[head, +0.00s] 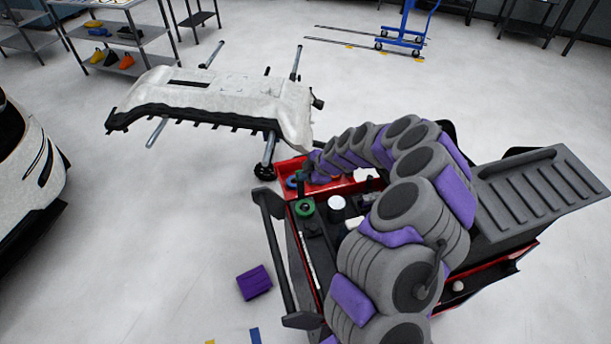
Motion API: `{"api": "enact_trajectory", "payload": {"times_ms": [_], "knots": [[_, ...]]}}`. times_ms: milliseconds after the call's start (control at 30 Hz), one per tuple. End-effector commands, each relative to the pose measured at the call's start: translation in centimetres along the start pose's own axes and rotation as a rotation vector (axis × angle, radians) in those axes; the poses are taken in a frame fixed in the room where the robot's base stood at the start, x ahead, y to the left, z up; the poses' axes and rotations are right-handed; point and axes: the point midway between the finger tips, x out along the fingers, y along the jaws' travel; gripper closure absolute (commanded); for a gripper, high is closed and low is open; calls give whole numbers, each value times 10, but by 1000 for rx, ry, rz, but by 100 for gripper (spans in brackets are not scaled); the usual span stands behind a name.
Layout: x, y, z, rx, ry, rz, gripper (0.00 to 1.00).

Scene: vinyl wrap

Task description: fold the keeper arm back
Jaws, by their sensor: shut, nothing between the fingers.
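My arm, grey with purple bands, reaches up from the bottom right and bends left over a tool cart (308,262). My gripper (312,168) is small and dark at its end, above the red tray (291,164) at the cart's far left corner. It is shut and holds nothing. I cannot make out the keeper arm for certain; it may be small or hidden behind my arm. A green roll (304,208) and a white round item (337,202) sit on the cart top. My arm covers much of the cart's middle.
A pale bumper (218,97) lies on a stand just beyond the cart. A grey ribbed shelf (535,190) juts out at the cart's right. A purple block (254,282) lies on the floor at left. A white car (25,170) stands far left.

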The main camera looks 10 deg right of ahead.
Motion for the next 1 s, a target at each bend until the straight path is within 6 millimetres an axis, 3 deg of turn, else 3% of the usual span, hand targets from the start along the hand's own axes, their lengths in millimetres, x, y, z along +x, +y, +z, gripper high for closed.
{"api": "enact_trajectory", "payload": {"times_ms": [333, 1000], "knots": [[4, 3, 0, 13, -8, -37, 100], [19, 34, 0, 113, -63, -282, 100]]}}
